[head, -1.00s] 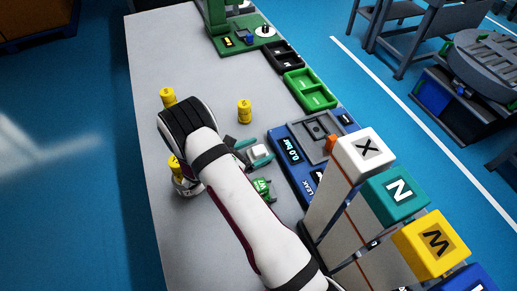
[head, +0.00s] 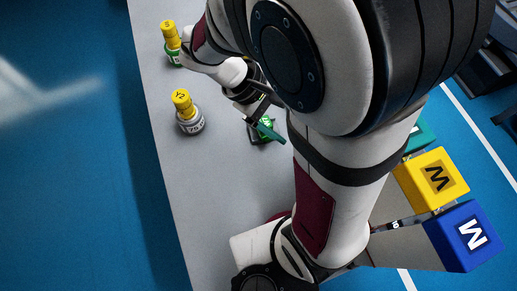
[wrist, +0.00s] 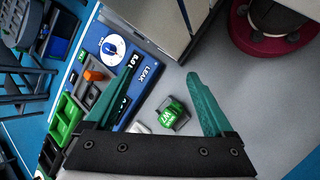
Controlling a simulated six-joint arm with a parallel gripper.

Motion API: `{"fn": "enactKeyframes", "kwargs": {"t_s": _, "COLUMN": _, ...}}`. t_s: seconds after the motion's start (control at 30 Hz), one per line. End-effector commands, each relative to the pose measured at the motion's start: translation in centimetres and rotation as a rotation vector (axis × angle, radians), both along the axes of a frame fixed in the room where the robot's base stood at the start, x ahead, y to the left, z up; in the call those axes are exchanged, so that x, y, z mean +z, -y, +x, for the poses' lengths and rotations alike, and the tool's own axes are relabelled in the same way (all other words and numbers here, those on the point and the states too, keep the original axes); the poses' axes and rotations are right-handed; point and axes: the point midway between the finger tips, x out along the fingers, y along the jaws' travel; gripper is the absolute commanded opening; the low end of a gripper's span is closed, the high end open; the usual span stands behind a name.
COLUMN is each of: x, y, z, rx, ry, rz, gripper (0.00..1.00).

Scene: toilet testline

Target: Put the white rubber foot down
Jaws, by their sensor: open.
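My gripper (wrist: 167,62) is open, its two teal fingers spread apart with nothing held between them. A small white piece (wrist: 138,127), which looks like the white rubber foot, shows in the wrist view on the grey table, close to the gripper's dark palm bar, which hides part of it. A green piece with a white label (wrist: 172,116) lies on the table beside it, between the fingers in the picture. In the head view my gripper (head: 262,122) is partly hidden by my arm, and the white piece cannot be made out there.
The blue leak tester (wrist: 112,50) stands left of the gripper in the wrist view, with green and black trays (wrist: 62,118) beyond. Yellow-topped weights (head: 182,100) stand on the table's left side. Lettered blocks (head: 432,178) stand right. Bare table (wrist: 235,85) lies right of the fingers.

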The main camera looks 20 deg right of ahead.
Motion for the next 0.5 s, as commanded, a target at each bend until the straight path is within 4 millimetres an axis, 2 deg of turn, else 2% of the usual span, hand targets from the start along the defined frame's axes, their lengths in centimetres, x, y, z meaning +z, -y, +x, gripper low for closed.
{"fn": "enactKeyframes", "kwargs": {"t_s": 0.03, "x": 1.2, "y": -1.0, "z": -2.6, "rx": -0.181, "ry": 0.101, "rz": 0.093, "gripper": 0.87}}
{"fn": "enactKeyframes", "kwargs": {"t_s": 0.1, "x": 2.2, "y": -3.4, "z": -5.8, "rx": -0.434, "ry": 0.217, "rz": 0.232, "gripper": 0.87}}
{"fn": "enactKeyframes", "kwargs": {"t_s": 0.2, "x": 3.1, "y": -6.9, "z": -8.5, "rx": -0.719, "ry": 0.34, "rz": 0.41, "gripper": 0.87}}
{"fn": "enactKeyframes", "kwargs": {"t_s": 0.33, "x": 3.7, "y": -9.4, "z": -9.6, "rx": -0.9, "ry": 0.407, "rz": 0.535, "gripper": 0.87}}
{"fn": "enactKeyframes", "kwargs": {"t_s": 0.5, "x": 3.8, "y": -9.9, "z": -9.7, "rx": -0.93, "ry": 0.414, "rz": 0.558, "gripper": 0.87}}
